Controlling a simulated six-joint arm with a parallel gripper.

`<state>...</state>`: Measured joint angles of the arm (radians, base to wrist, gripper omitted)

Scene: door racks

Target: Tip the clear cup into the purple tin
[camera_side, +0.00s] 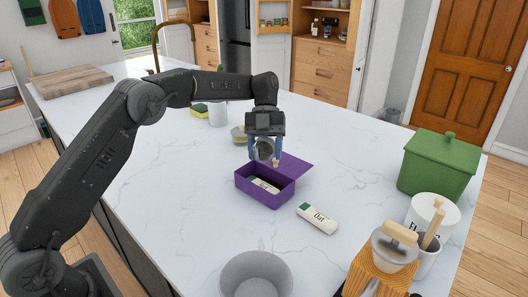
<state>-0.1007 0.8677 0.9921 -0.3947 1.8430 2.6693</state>
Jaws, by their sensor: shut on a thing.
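My gripper (264,156) is shut on the clear cup (264,148) and holds it just above the purple tin (258,196). The cup looks tilted, with its round mouth toward the camera; how far it is tipped is hard to tell. A small tan bit (277,163) shows beside the right fingertip, over the tin's back edge. The tin stands open on the white counter, its lid (290,168) laid back to the right. A white and green bar (264,185) lies inside it. The rest of the tin's inside is partly hidden.
A white and green bar marked Oat (317,217) lies right of the tin. A grey bowl (256,274) stands at the front. A green lidded box (437,165), a white canister (428,214) and a wooden stand are at right. A sponge (200,110) and white cup (218,114) stand behind.

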